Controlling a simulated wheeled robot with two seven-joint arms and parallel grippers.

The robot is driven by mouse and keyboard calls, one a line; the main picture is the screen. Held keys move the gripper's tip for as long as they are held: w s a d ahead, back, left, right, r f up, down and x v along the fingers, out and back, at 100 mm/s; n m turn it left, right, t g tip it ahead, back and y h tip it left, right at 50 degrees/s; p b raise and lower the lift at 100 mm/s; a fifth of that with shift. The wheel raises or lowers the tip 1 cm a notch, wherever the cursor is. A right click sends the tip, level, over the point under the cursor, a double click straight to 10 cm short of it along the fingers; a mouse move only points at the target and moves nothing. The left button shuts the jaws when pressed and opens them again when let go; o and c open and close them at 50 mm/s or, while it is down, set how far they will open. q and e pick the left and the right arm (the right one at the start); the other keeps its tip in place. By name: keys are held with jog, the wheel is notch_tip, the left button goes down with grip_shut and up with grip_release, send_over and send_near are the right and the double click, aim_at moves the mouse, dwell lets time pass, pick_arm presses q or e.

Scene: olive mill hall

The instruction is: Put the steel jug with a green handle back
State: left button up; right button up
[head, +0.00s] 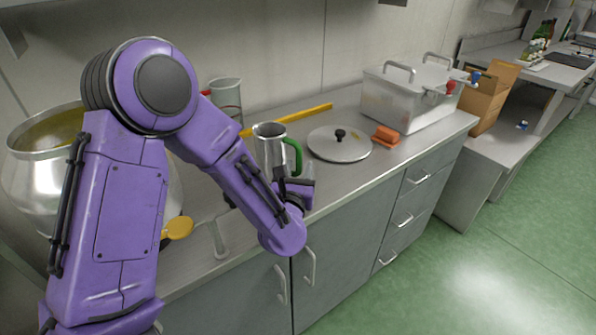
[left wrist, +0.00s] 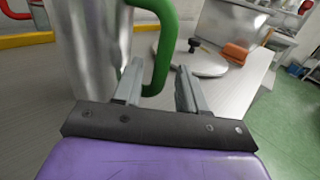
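The steel jug (head: 268,152) appears upright at the counter's front part, its base hidden behind my left arm. Its green handle (head: 296,152) faces right. My left gripper (head: 284,182) is low at the handle side of the jug. In the left wrist view the jug's steel body (left wrist: 88,45) rises at the left, and the green handle (left wrist: 167,45) comes down between the two fingers (left wrist: 158,72). The fingers are apart, with a gap between the handle and the right finger. My right gripper is in neither view.
A round lid with black knob (head: 338,146), an orange block (head: 386,136) and a steel box (head: 405,98) stand right of the jug. A yellow bar (head: 305,114) lies behind. A large steel pot (head: 30,180) and a yellow-handled tap (head: 178,228) are left.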

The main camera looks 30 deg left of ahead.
pick_arm(q)
jog(key=shift+r, duration=0.3)
jog(key=v, duration=0.3)
jog(key=b+v, duration=0.1)
jog(key=v, duration=0.1)
jog(key=shift+s+f, duration=0.1)
jog(key=shift+f, duration=0.25)
jog(key=s+p, duration=0.1)
jog(key=p, duration=0.1)
jog(key=s+d+r+p, duration=0.1)
jog(key=p, duration=0.2)
jog(key=shift+s+d+r+p, duration=0.15)
jog(key=shift+s+p, duration=0.2)
jog(key=shift+s, duration=0.05)
jog(key=p+v, duration=0.2)
jog(key=v, duration=0.1)
jog(key=shift+s+f+p, duration=0.1)
jog(key=shift+f+p, duration=0.2)
jog(key=shift+f, duration=0.05)
jog(key=shift+s+d+f, duration=0.15)
jog(key=shift+s, duration=0.15)
